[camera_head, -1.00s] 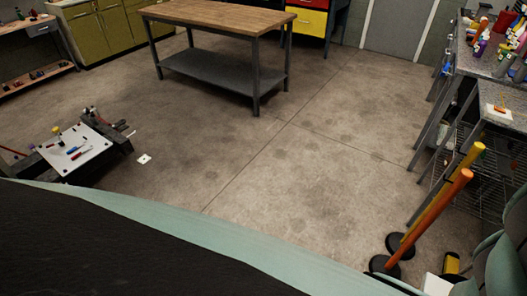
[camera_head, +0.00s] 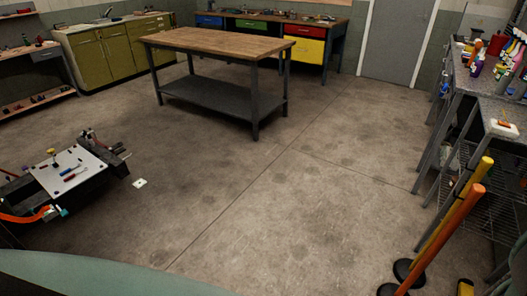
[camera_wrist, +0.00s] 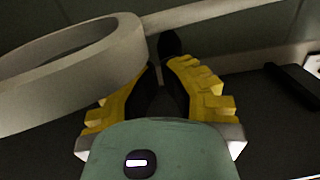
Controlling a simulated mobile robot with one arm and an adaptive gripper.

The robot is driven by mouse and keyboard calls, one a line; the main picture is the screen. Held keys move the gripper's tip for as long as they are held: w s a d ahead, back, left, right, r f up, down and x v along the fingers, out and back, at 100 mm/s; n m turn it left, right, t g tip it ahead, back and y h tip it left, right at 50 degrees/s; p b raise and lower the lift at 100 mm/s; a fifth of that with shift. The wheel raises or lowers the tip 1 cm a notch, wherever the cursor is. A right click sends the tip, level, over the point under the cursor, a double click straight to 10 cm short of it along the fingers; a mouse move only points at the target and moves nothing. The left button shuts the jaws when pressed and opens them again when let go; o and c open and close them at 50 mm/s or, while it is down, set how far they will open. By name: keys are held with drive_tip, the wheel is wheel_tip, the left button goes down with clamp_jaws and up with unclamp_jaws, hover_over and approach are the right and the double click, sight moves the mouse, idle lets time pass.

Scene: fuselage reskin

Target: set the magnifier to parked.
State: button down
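In the wrist view, a pale ring-shaped head (camera_wrist: 128,48), which looks like the magnifier, is at the upper left. A pale bar (camera_wrist: 215,13) runs from it to the upper right. My gripper (camera_wrist: 163,68) has yellow fingers with dark pads that come close together beside the ring's right edge. A small dark piece shows just beyond the fingertips. I cannot tell whether the pads hold anything or whether they touch the ring. Neither the magnifier nor my gripper can be made out in the head view.
A wood-topped table (camera_head: 215,41) stands mid-room. A cart with a white top (camera_head: 75,170) and tools is at left. A cluttered grey bench (camera_head: 480,85) and leaning orange and yellow poles (camera_head: 445,240) are at right. The central floor is open.

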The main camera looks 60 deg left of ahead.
drive_tip(key=d+b, duration=0.1)
drive_tip(key=b, duration=0.2)
drive_tip(key=shift+s+d+f+t+b, duration=0.1)
drive_tip(key=shift+d+f+t+b, duration=0.25)
drive_tip(key=shift+f+t, duration=0.05)
drive_tip(key=d+n+t+b, duration=0.1)
drive_tip(key=b, duration=0.3)
drive_tip(key=shift+r+y, duration=0.1)
drive_tip(key=shift+y, duration=0.2)
drive_tip(key=d+n+b, duration=0.1)
drive_tip(key=b, duration=0.5)
drive_tip(key=w+d+t+y+b, duration=0.1)
drive_tip(key=b, duration=0.6)
drive_tip(key=shift+d+n+y+b, duration=0.3)
drive_tip(key=shift+d+n, duration=0.05)
drive_tip(key=shift+n, duration=0.05)
drive_tip(key=shift+s+d+b, duration=0.15)
drive_tip(key=shift+b, duration=0.15)
